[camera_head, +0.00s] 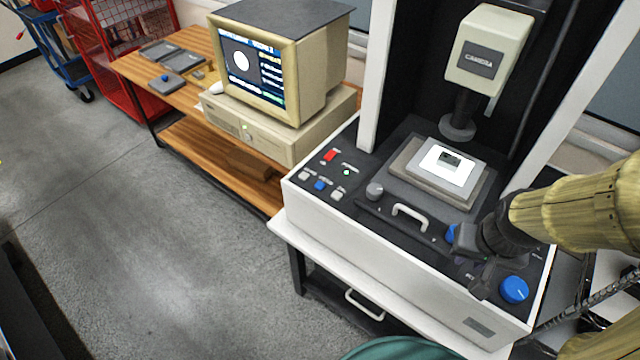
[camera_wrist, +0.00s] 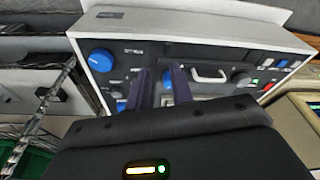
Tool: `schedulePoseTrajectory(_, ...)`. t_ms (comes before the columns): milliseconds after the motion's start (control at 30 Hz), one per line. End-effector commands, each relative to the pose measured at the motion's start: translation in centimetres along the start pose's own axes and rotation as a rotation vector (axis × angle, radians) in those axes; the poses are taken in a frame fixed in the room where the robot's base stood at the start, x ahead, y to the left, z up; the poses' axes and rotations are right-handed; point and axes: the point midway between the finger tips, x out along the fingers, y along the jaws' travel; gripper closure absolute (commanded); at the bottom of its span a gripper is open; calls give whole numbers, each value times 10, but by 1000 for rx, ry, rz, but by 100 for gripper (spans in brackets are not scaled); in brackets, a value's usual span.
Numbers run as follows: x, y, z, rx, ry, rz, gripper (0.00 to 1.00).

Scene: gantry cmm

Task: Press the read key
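The control panel of the white measuring machine (camera_head: 400,275) carries several keys, but their labels are too small to read, so I cannot tell which is the read key. A small blue key (camera_head: 319,184) sits between two grey keys at the panel's left end. My gripper (camera_head: 480,274) is over the panel's right part, left of the large blue knob (camera_head: 514,289). In the wrist view, my gripper's two fingers (camera_wrist: 161,88) are apart with nothing held. A blue control (camera_wrist: 167,78) shows between them, and another blue key (camera_wrist: 122,104) lies beside the left finger. Contact cannot be told.
A red switch (camera_head: 330,155) and a lit green lamp (camera_head: 347,172) are on the panel's left. A white handle (camera_head: 410,215) stands up at its middle. The stage (camera_head: 467,198) lies under the camera head (camera_head: 487,50). A monitor (camera_head: 285,65) stands on the wooden bench at left.

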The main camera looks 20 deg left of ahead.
Motion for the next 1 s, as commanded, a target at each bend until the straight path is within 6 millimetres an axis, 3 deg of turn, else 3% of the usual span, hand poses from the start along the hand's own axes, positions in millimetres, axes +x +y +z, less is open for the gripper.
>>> schedulePoseTrajectory(33,0,0,0,0,0,0,87)
schedulePoseTrajectory(100,0,0,0,0,0,0,100)
schedulePoseTrajectory(1000,0,0,0,0,0,0,100)
